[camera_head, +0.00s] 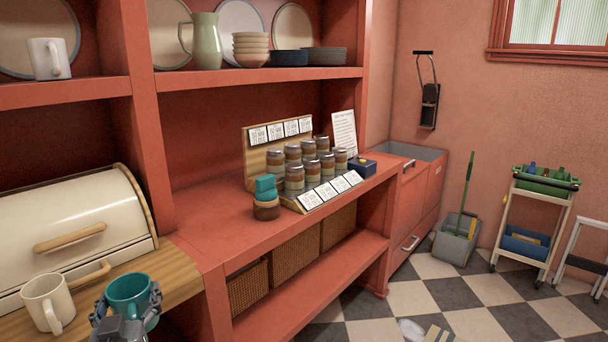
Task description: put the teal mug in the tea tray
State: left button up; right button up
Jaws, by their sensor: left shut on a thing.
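The teal mug (128,285) is at the lower left, upright with its opening facing up. My left gripper (126,308) is shut on it, with dark fingers on both sides of its body. The gripper hides the mug's lower part, so I cannot tell whether its base touches anything. My right gripper is not in view.
A cream mug (46,303) stands close left of the teal mug. A cream bread box (70,228) is behind. A wooden rack (250,160) of canisters and a jar (266,208) with teal on top stand farther right. The red counter (205,222) between is clear.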

pick_arm(q)
jog(key=s+d+f+m+t+h, duration=0.1)
jog(key=s+d+f+m+h, duration=0.2)
jog(key=d, duration=0.4)
jog(key=s+d+f+m+h, duration=0.1)
jog(key=s+d+f+h, duration=0.2)
jog(key=s+d, duration=0.3)
jog(key=s+f, duration=0.3)
jog(key=s, duration=0.5)
jog(key=shift+d+p, duration=0.25)
jog(key=shift+p, duration=0.2)
jog(key=shift+w, duration=0.1)
jog(key=shift+d, duration=0.1)
